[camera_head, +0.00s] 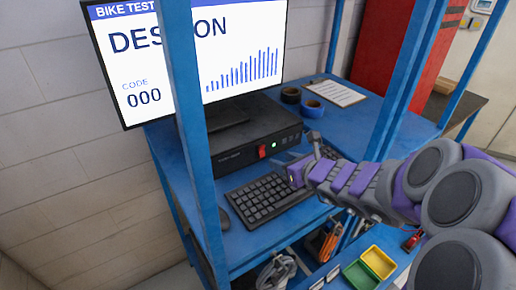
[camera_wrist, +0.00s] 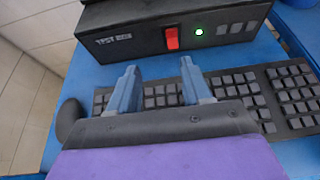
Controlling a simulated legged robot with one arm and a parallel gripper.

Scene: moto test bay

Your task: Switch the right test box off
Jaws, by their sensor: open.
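A black test box (camera_head: 238,146) stands on the blue bench below the monitor. It also shows at the top of the wrist view (camera_wrist: 150,35). On its front are a red switch (camera_wrist: 171,38) and a lit green lamp (camera_wrist: 199,31) to the right of it. The red switch shows in the head view (camera_head: 262,151) too. My gripper (camera_wrist: 158,82) is open and empty, above the keyboard and in front of the box. Its two blue-grey fingers point towards the box front, with the switch a little beyond and right of the midpoint between them. The fingers appear apart from the switch.
A black keyboard (camera_head: 267,199) lies in front of the box, with a mouse (camera_head: 224,219) to its left. Blue uprights (camera_head: 189,120) frame the bench. Tape rolls (camera_head: 312,108) and a clipboard (camera_head: 335,93) lie at the back right. Yellow and green bins (camera_head: 378,262) sit lower down.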

